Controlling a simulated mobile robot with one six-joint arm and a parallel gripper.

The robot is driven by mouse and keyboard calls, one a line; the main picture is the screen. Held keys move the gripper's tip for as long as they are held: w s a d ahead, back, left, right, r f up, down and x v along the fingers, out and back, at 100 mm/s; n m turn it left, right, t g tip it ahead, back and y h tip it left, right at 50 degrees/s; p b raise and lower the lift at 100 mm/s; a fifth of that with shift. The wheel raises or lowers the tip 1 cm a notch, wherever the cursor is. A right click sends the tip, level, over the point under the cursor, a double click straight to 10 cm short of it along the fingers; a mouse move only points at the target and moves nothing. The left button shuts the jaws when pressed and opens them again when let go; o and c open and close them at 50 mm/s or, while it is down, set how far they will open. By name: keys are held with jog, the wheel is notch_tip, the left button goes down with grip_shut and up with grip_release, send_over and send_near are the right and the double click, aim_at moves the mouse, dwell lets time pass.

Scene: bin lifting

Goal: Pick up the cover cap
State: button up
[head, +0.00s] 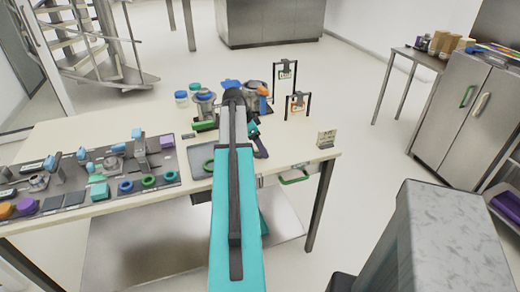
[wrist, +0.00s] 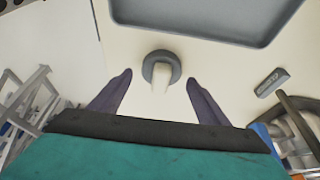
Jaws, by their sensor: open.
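A round grey piece with a pale upright stub (wrist: 161,68), which looks like the cover cap, stands on the cream tabletop in the wrist view. My gripper (wrist: 159,78) is open, with one dark finger on each side of the piece and clear gaps between. The fingers touch nothing that I can see. I cannot tell how high they are above the table. In the head view my gripper (head: 259,147) is over the right part of the table, partly behind my teal arm. I cannot make out the cap there.
A grey tray (wrist: 200,18) lies just beyond the piece in the wrist view. A small grey block (wrist: 271,82) is to its right. In the head view, a dark board (head: 75,197) with several parts fills the table's left.

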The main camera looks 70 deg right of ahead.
jog(key=shift+f, duration=0.3)
dwell(0.4)
jog(key=c, duration=1)
